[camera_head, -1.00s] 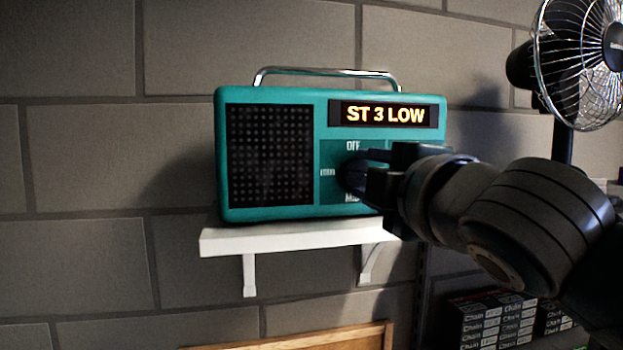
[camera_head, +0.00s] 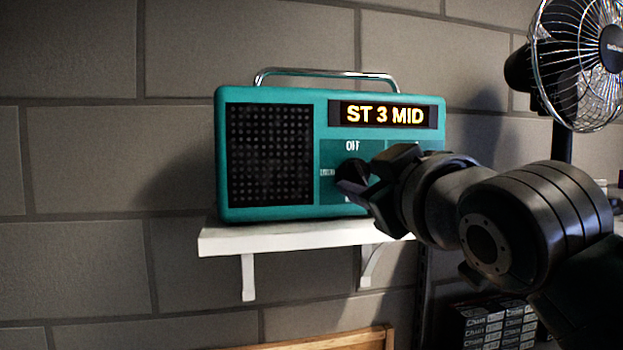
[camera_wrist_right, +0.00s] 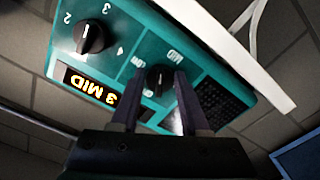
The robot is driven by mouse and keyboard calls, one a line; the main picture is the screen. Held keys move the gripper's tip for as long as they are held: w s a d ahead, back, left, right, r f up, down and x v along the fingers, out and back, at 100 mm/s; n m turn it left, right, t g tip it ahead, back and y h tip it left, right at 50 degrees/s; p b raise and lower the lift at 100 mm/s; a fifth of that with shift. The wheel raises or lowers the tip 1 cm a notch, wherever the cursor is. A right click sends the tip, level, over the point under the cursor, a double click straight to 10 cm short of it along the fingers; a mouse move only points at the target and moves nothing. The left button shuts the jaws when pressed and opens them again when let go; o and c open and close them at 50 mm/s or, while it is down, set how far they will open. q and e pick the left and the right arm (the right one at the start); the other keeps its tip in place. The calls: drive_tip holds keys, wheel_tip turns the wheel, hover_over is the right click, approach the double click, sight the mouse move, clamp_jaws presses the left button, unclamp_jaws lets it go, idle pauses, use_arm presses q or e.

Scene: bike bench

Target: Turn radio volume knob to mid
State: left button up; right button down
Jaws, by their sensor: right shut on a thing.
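The teal radio (camera_head: 270,210) stands on a white wall shelf (camera_head: 270,240). Its display (camera_head: 385,115) reads "ST 3 MID". The black volume knob (camera_head: 350,175) is on the front, right of the speaker grille, below the "OFF" label. My right gripper (camera_head: 365,180) is shut on this knob and tilted. In the right wrist view, its two fingers (camera_wrist_right: 155,103) reach to both sides of the volume knob (camera_wrist_right: 158,78), near the "MID" label. A second knob (camera_wrist_right: 90,38) with numbers around it shows there, apart from the gripper. My left gripper is not in view.
A black fan (camera_head: 575,60) stands at the upper right. Boxes (camera_head: 490,325) are stacked at the lower right, and a wooden frame edge (camera_head: 340,340) shows below the shelf. The wall left of the radio is clear.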

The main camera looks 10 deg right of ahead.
drive_tip(key=m, duration=0.5)
drive_tip(key=shift+a, duration=0.15)
drive_tip(key=shift+m, duration=0.9)
drive_tip(key=shift+c, duration=2)
unclamp_jaws()
